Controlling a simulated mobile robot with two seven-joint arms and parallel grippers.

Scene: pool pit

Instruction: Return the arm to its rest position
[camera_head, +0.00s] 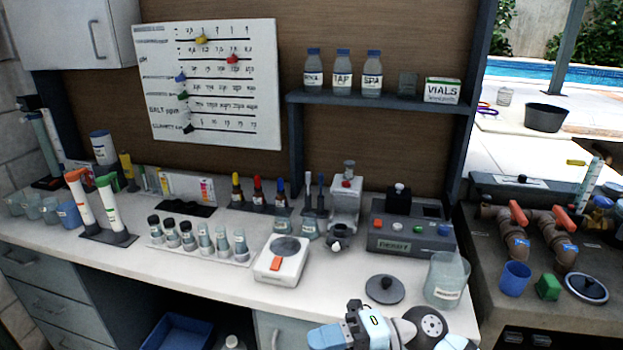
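One of my arms shows at the bottom edge, right of centre, with white, blue and dark grey parts. It seems to be my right arm, with its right gripper (330,337) toward the left end, in front of the counter's front edge. The frame's bottom edge cuts it off, and I cannot make out whether the fingers are apart. I see nothing held in it. My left arm and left gripper are not in view.
The white counter (200,290) holds a row of vials (188,238), a scale (283,259), a black lid (385,289) and a glass beaker (447,280) near my arm. Pipes with red handles (518,213) stand at right. A blue bin (178,333) sits below the counter.

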